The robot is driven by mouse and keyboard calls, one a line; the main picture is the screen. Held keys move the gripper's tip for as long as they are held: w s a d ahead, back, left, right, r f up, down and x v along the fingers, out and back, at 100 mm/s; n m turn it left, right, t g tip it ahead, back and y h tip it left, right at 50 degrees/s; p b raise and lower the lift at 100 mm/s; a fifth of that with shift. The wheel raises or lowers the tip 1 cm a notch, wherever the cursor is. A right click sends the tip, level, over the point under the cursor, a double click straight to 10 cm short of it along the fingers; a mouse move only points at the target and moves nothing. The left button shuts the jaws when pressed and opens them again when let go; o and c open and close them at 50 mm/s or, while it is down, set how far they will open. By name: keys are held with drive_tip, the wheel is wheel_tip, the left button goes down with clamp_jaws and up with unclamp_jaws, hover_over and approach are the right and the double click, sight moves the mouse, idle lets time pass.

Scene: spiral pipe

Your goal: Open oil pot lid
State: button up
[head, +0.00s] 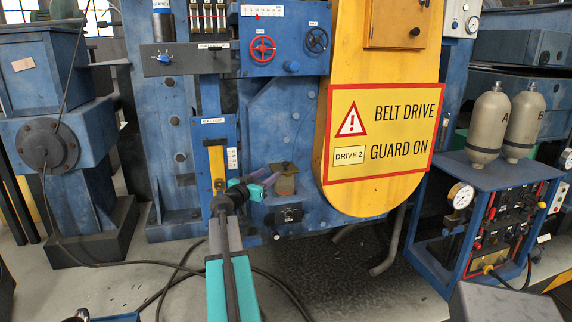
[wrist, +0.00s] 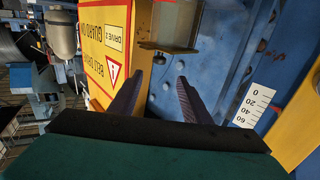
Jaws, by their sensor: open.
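The oil pot (head: 286,184) is a small brownish, cloudy box on the blue machine front, left of the yellow belt guard. Its dark flat lid (head: 283,167) lies on top and looks shut, with a small knob in the middle. My gripper (head: 271,180) is just left of the pot in the head view, its fingers partly in front of it. In the wrist view, which is upside down, the pot (wrist: 176,22) is at the top with the lid edge (wrist: 168,47) below it. My gripper (wrist: 160,77) is open and empty, its fingertips apart from the lid.
The yellow belt guard (head: 385,110) with its warning sign stands right of the pot. A yellow strip (head: 217,168) and a scale plate are on the left. A small black knob panel (head: 289,214) sits below the pot. Red (head: 262,49) and black handwheels are above.

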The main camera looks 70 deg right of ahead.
sight(284, 164)
drive_tip(key=shift+s+d+p, duration=0.4)
drive_tip(key=shift+d+p, duration=0.35)
drive_tip(key=shift+d, duration=1.55)
drive_tip(key=shift+s+d+p, duration=0.45)
drive_tip(key=shift+d+p, duration=0.3)
drive_tip(key=shift+d, duration=1.5)
drive_tip(key=shift+s+d+p, duration=0.4)
drive_tip(key=shift+d+p, duration=0.35)
drive_tip(key=shift+d, duration=1.55)
drive_tip(key=shift+c, duration=0.5)
clamp_jaws()
